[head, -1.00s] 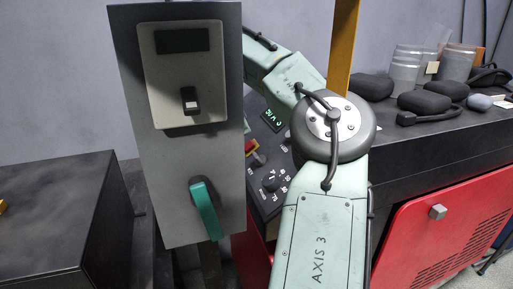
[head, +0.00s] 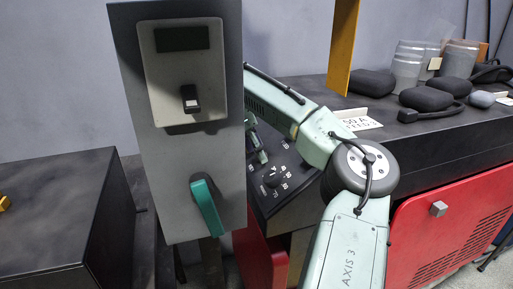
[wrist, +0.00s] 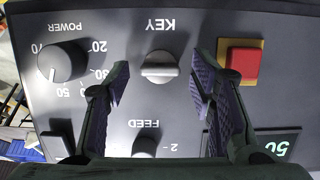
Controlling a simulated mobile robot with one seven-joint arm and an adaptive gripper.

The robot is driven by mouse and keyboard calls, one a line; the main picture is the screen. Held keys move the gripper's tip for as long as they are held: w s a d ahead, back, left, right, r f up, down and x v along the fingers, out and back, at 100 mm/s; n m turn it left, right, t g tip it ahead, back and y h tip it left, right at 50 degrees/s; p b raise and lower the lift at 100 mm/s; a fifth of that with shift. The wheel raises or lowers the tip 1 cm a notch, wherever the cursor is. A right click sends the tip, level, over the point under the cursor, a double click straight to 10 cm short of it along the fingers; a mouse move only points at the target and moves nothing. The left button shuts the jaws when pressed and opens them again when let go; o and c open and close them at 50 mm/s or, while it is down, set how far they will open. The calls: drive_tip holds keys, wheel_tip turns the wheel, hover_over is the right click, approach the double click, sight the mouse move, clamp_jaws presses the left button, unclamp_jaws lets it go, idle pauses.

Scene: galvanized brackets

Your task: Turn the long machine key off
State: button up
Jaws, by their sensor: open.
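The key (wrist: 160,67) is a light grey round knob with a raised bar, below the upside-down KEY label in the wrist view. Its bar lies across the picture. My gripper (wrist: 162,88) is open, with one finger to the left and one to the right of the key. The fingers appear apart from it, and nothing is between them but the key in line of sight. In the head view my gripper is mostly hidden behind the grey upright panel (head: 150,205), and the key is hidden too.
The dark control panel also holds a red button (wrist: 243,62), a black POWER dial (wrist: 62,62), a FEED knob (wrist: 145,146) and a display (wrist: 278,147). The grey upright panel has a green lever (head: 208,208).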

drive_tip(key=shift+c, duration=0.2)
drive_tip(key=c, duration=1.1)
drive_tip(key=shift+n, duration=0.4)
drive_tip(key=n, duration=0.1)
drive_tip(key=n+g, duration=0.1)
drive_tip(key=n, duration=0.3)
drive_tip(key=shift+w+a+h, duration=0.15)
drive_tip(key=shift+w+h, duration=0.1)
drive_tip(key=shift+h, duration=0.15)
drive_tip(key=n+g, duration=0.1)
drive_tip(key=n, duration=0.2)
drive_tip(key=shift+a+h, duration=0.1)
drive_tip(key=shift+h, duration=0.3)
drive_tip(key=shift+w+f+n+h, duration=0.15)
drive_tip(key=shift+n+h, duration=0.35)
drive_tip(key=shift+n, duration=1.3)
